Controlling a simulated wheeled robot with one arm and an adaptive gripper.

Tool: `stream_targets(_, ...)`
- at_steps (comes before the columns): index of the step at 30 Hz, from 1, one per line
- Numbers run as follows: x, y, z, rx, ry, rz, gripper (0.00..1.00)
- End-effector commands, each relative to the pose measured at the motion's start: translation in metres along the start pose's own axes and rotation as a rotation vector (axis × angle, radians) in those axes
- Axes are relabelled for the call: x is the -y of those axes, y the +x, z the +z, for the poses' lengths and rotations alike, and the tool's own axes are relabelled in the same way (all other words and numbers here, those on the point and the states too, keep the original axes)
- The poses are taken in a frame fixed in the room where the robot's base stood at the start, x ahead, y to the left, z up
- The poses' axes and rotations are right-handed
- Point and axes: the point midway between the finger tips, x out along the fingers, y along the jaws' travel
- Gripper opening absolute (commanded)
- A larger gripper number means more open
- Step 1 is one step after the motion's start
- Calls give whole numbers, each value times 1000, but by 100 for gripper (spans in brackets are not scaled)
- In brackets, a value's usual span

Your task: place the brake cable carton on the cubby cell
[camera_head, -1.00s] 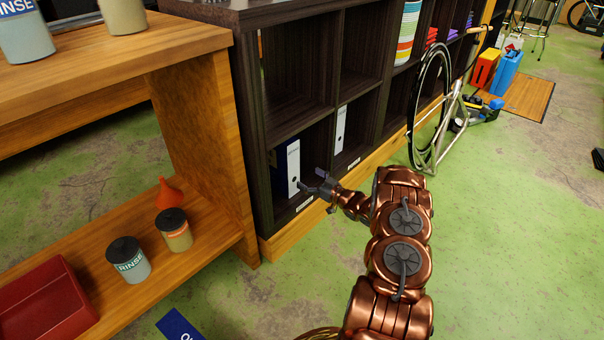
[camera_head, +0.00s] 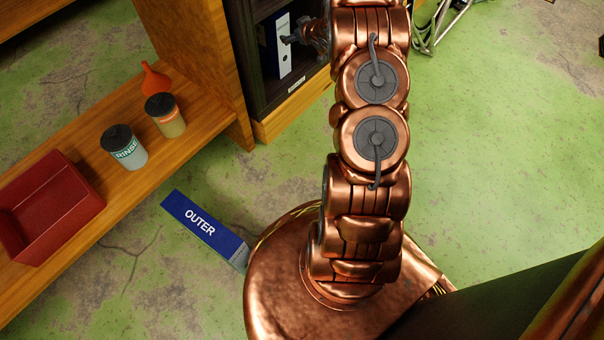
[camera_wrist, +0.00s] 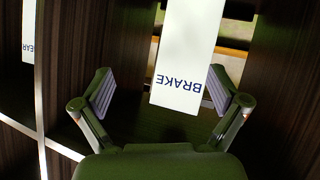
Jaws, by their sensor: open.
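A white-faced carton marked BRAKE (camera_wrist: 188,55) stands in a dark cubby cell (camera_wrist: 265,80) in the wrist view, its lettering upside down. My gripper (camera_wrist: 160,90) is open, with its pads apart on either side of the carton's near end. I cannot tell how far in front of the carton the pads are. In the head view, a carton with a white face and blue side (camera_head: 284,50) stands upright in the low cell of the dark shelf, and my gripper (camera_head: 291,39) is at its front. My arm hides much of the shelf.
A blue box marked OUTER (camera_head: 205,228) lies on the floor beside my base. A wooden bench shelf (camera_head: 75,215) at left holds a red tray (camera_head: 45,240), two jars (camera_head: 123,147) and an orange funnel (camera_head: 155,80). A second white spine (camera_wrist: 29,30) shows in the neighbouring cell.

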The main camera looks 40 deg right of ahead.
Motion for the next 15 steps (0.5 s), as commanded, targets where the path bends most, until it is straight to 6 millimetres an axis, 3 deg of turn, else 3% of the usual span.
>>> stream_targets(6,16,-41,-24,166,-8,70,97)
stream_targets(15,55,-119,-35,403,16,125,97)
